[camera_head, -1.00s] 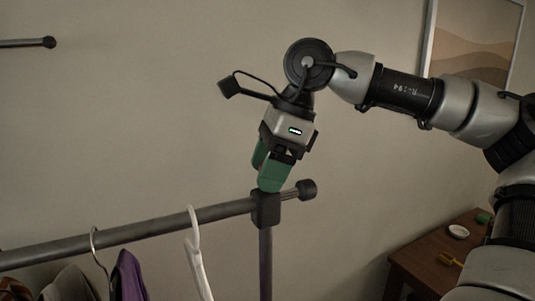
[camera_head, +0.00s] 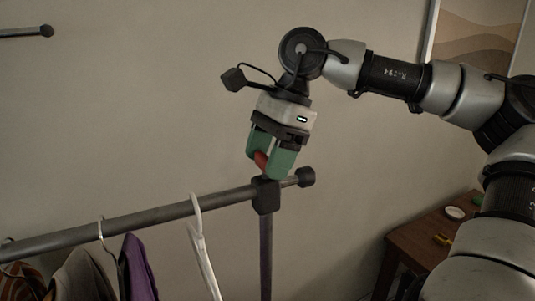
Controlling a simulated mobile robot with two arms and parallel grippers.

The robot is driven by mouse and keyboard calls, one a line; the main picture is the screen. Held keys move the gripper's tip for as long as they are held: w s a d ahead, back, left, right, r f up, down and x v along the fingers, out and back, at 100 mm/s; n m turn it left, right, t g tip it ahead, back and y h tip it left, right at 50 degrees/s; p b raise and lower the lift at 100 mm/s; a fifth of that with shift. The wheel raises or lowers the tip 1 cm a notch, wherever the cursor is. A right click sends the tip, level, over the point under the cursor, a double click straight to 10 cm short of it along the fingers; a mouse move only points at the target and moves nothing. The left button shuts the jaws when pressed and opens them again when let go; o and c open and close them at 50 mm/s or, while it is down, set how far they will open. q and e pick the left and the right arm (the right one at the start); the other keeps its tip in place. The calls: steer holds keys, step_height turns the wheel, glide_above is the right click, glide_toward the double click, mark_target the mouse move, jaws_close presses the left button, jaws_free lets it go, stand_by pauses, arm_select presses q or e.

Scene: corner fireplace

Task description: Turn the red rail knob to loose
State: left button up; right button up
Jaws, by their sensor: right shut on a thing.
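The red rail knob (camera_head: 261,159) shows as a small red patch between the green fingers of my right gripper (camera_head: 267,163). The gripper points down and is shut on the knob, just above the dark joint block (camera_head: 266,195) of the clothes rail. The fingers hide most of the knob, so its turn setting cannot be read. My left gripper is not in view.
The rail (camera_head: 150,217) runs left from the joint, with a white hanger (camera_head: 202,250) and hung clothes (camera_head: 139,268). A dark end cap (camera_head: 306,176) is right of the joint. A wooden table (camera_head: 420,245) with small items stands at lower right.

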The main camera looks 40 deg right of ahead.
steer(key=o, duration=0.9)
steer(key=shift+o, duration=0.2)
steer(key=shift+r, duration=0.1)
steer(key=shift+d+r, duration=0.2)
steer(key=shift+r, duration=0.1)
steer(key=b+v, duration=0.2)
steer(key=v, duration=0.8)
